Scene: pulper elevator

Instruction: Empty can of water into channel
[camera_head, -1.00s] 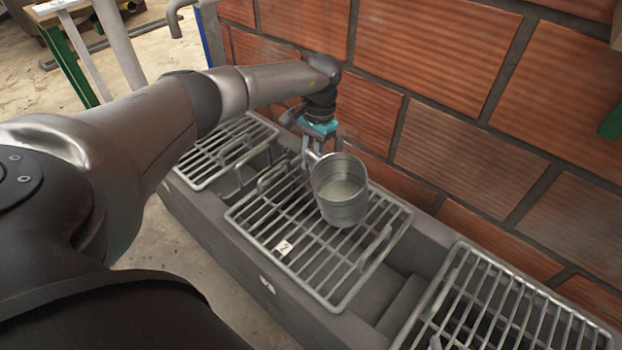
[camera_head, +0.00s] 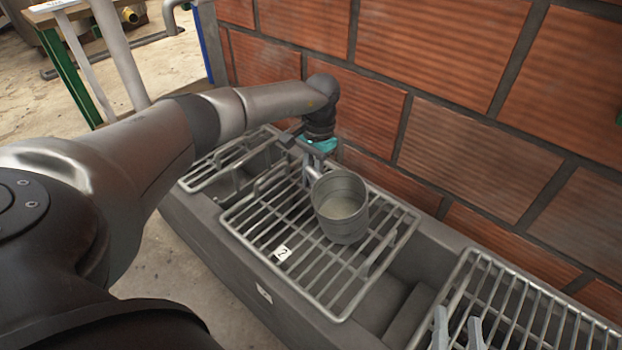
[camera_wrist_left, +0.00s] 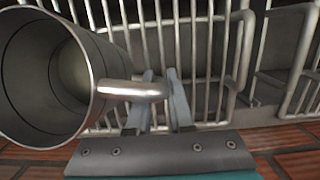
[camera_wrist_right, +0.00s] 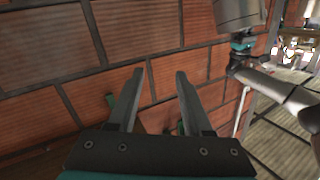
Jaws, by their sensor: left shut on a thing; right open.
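A grey metal can (camera_head: 343,222) with a side handle is over the middle grate, marked 2, in the head view. I see some pale contents inside it. My left gripper (camera_head: 311,175) is shut on the can's handle, also seen in the left wrist view (camera_wrist_left: 135,90), where the can (camera_wrist_left: 88,95) is at left. The can looks nearly upright; I cannot tell whether it touches the grate. The concrete channel (camera_head: 412,262) runs under the grates. My right gripper (camera_wrist_right: 158,90) is open and empty; its fingertips show at the bottom right of the head view (camera_head: 457,328).
The middle grate (camera_head: 262,222) has raised handles at both ends. Other grates lie to the left (camera_head: 215,170) and right (camera_head: 520,310), with an open channel gap before the right one. A brick wall (camera_head: 450,150) stands close behind the channel.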

